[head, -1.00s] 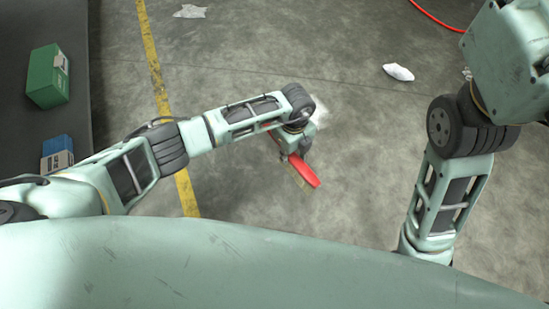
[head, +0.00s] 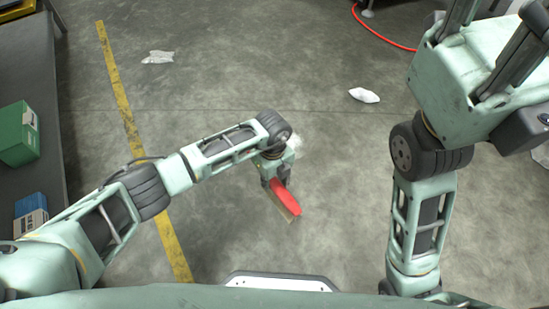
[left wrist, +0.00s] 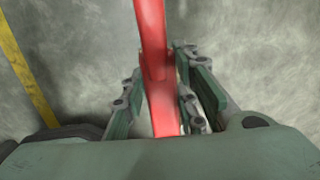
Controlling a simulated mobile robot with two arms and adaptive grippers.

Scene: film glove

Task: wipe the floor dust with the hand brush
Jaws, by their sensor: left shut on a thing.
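The hand brush (head: 285,195) is red with a pale bristle edge along its lower side. My left gripper (head: 276,181) is shut on it and holds it low, tilted, over the concrete floor; I cannot tell if the bristles touch. In the left wrist view the red brush (left wrist: 153,35) runs between the two fingers of my left gripper (left wrist: 160,80). A whitish patch (head: 296,138), perhaps the floor dust, shows just behind my left wrist, which hides part of it. My right arm is at the right; its gripper is not clearly in view.
A crumpled white piece (head: 158,57) and a white bundle (head: 364,95) lie farther off on the floor. A red hose (head: 385,38) curves at the back. A dark table (head: 28,70) at left bears a green box (head: 18,135) and a blue-white box (head: 31,213). Floor between is clear.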

